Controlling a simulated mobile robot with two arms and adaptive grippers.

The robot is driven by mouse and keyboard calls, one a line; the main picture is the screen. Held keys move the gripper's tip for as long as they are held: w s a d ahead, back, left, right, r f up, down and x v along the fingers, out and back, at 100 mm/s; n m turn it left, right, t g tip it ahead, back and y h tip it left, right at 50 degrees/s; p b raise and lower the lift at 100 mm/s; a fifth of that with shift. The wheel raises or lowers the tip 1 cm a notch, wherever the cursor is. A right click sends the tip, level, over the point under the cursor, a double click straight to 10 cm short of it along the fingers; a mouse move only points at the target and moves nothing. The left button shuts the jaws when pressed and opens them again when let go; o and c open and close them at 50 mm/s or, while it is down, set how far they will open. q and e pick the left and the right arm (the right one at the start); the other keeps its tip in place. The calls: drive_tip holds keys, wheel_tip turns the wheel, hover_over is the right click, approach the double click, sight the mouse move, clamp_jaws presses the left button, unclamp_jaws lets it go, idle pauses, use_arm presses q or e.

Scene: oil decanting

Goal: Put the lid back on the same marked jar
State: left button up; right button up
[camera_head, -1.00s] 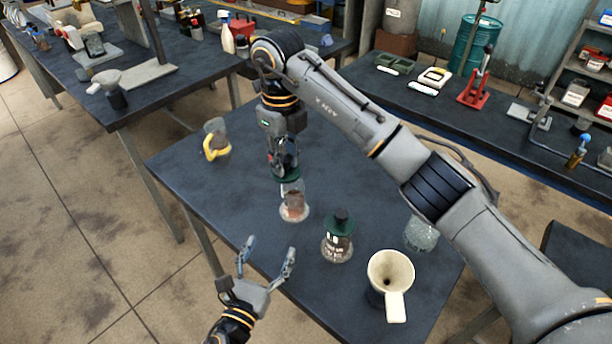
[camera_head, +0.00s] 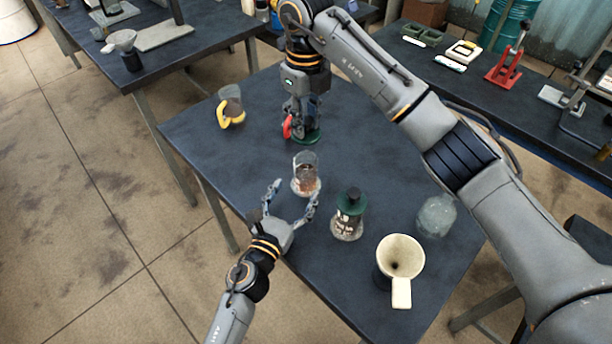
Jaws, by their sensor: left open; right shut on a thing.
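An open clear glass jar (camera_head: 306,183) with brown-red contents stands upright on the dark table (camera_head: 200,140). No marking on it can be made out. My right gripper (camera_head: 301,130) points down behind this jar, shut on a dark green lid (camera_head: 309,139). The lid is apart from the jar; whether it touches the table is unclear. A red piece (camera_head: 287,127) shows beside those fingers. My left gripper (camera_head: 294,197) is open and empty, its fingers spread toward the open jar from the front. A second jar (camera_head: 347,226) with white writing and a green top stands to the right.
A cream funnel (camera_head: 401,255) with a handle stands at the front right. A clear glass vessel (camera_head: 436,215) is behind it, close to my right arm. A jug with a yellow handle (camera_head: 230,113) stands at the back left. The left-middle of the table is clear.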

sight(302, 181)
use_arm(q)
drive_tip(key=x, duration=0.7)
drive_tip(key=shift+s, duration=0.1)
drive_tip(key=shift+c, duration=0.5)
clamp_jaws()
use_arm(e)
drive_tip(key=shift+f, duration=2.5)
drive_tip(key=shift+f, duration=0.85)
drive_tip(key=shift+f, duration=0.65)
